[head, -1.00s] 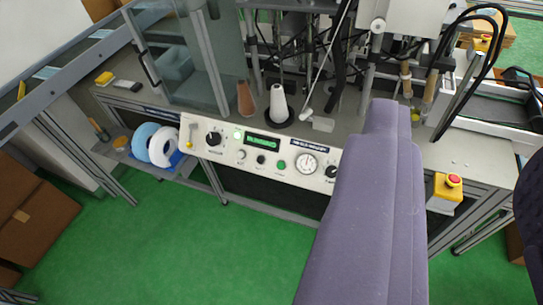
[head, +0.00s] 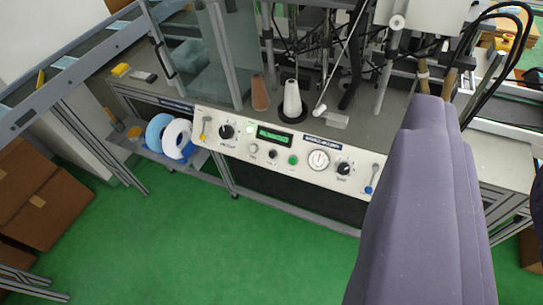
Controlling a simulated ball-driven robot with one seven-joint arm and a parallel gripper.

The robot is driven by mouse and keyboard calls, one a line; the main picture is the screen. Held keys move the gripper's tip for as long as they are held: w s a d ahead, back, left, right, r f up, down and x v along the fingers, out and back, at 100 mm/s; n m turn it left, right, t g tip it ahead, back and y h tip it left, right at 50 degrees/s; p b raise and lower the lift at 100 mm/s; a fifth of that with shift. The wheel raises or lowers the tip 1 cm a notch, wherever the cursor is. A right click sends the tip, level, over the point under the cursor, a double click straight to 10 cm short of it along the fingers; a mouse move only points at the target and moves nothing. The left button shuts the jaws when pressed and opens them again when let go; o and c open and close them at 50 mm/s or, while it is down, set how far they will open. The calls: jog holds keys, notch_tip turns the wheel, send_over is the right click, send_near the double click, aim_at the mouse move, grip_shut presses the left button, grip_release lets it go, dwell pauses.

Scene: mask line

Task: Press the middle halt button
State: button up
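The yellow box with a red mushroom button, seen a second ago on the machine's front right, is now hidden behind my purple arm. Another small yellow box with a reddish top (head: 508,39) shows far back at the upper right, too small to read clearly. The control panel (head: 215,142) on the machine's front carries knobs, a lit green display (head: 274,136), a green button (head: 293,160) and a round dial (head: 318,160). My padded purple arm covers the lower right of the view. No fingertips show.
Boxes (head: 45,200) stand on the left. A conveyor rail (head: 75,65) runs along the upper left. Tape rolls (head: 177,138) sit on a shelf under the bench. Cones of thread (head: 292,98) stand on the bench. The green floor (head: 200,240) in front is clear.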

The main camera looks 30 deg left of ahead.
grip_shut()
dwell(1.5)
